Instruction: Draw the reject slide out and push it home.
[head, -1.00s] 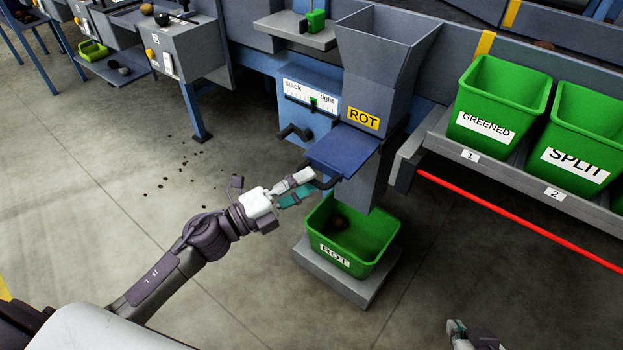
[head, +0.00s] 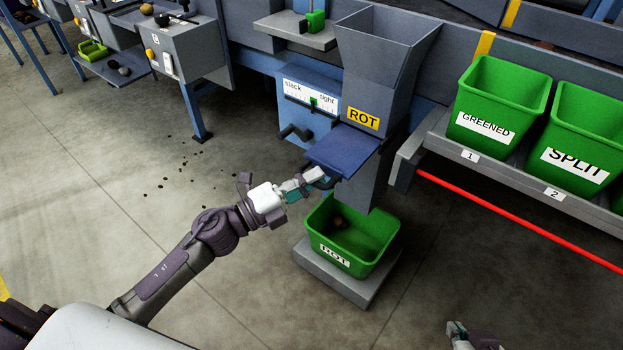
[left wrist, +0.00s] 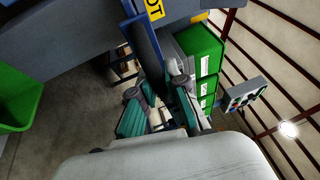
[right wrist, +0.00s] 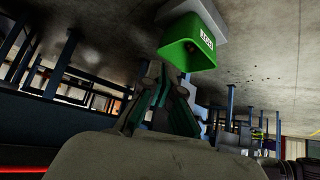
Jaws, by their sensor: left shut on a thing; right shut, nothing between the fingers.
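The reject slide is a blue plate (head: 343,150) sticking out from the front of the grey ROT chute (head: 385,60). Its dark handle (head: 324,184) hangs at the near left edge. My left gripper (head: 315,178) is shut on the handle, and its fingers hide part of it. In the left wrist view, the slide (left wrist: 143,45) runs up from the fingers (left wrist: 170,95). My right gripper (head: 455,330) is low at the bottom right of the head view, away from the slide. Its fingers (right wrist: 163,82) are shut and empty in the right wrist view.
A green ROT bin (head: 365,240) with a potato inside stands on a grey stand (head: 345,285) below the chute. A blue box with a slack-tight scale (head: 310,98) is to the left. GREENED (head: 500,90) and SPLIT (head: 575,130) bins sit on the right shelf. Floor at the front is clear.

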